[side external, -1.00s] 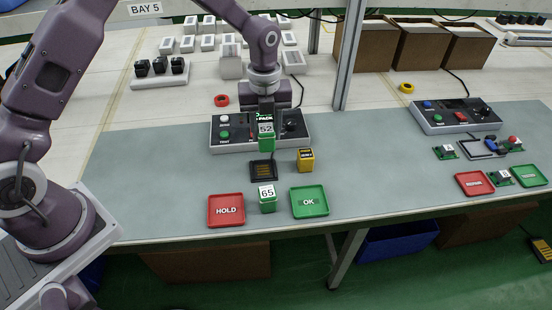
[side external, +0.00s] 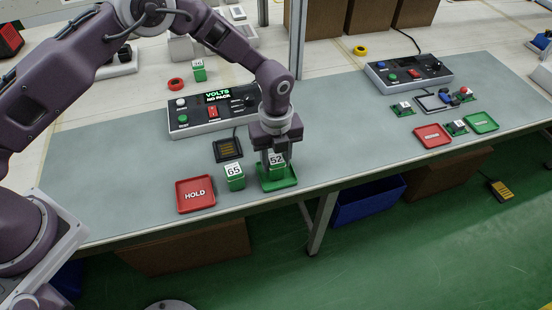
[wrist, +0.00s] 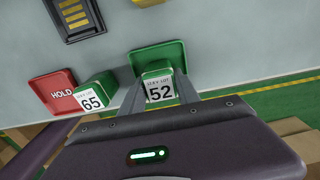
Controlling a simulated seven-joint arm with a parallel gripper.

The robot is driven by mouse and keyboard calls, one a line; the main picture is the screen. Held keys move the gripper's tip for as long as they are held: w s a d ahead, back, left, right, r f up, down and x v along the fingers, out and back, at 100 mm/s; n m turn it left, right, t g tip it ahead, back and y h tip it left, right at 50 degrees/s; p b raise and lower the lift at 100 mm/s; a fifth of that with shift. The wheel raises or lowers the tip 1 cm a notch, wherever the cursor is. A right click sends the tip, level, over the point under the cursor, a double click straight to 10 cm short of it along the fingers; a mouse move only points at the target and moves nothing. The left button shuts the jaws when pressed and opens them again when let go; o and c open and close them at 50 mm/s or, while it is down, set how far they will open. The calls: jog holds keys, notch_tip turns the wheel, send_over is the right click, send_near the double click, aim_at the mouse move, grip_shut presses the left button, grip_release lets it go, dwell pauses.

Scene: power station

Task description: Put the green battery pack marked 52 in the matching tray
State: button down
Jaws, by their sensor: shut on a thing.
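The green battery pack marked 52 (side external: 277,160) is held upright between the fingers of my gripper (side external: 277,163), and its number also shows in the wrist view (wrist: 160,91). The pack is at the green tray (side external: 289,181), within its outline. I cannot tell whether its base touches the tray floor. The tray's marking is covered; its rim also shows in the wrist view (wrist: 155,48). A green pack marked 65 (side external: 235,177) stands on the bench just left of this tray. The red HOLD tray (side external: 196,194) is empty, further left.
A black pad with yellow contacts (side external: 228,150) lies behind pack 65. The tester box (side external: 212,112) stands behind it, its display reading NO PACK. Another green pack (side external: 198,71) stands further back. The bench front edge is close to the trays.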

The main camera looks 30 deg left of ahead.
aim_at(276, 158)
jog(key=c, duration=0.9)
grip_release()
notch_tip(276, 158, up, 12)
jog(key=shift+r, duration=0.1)
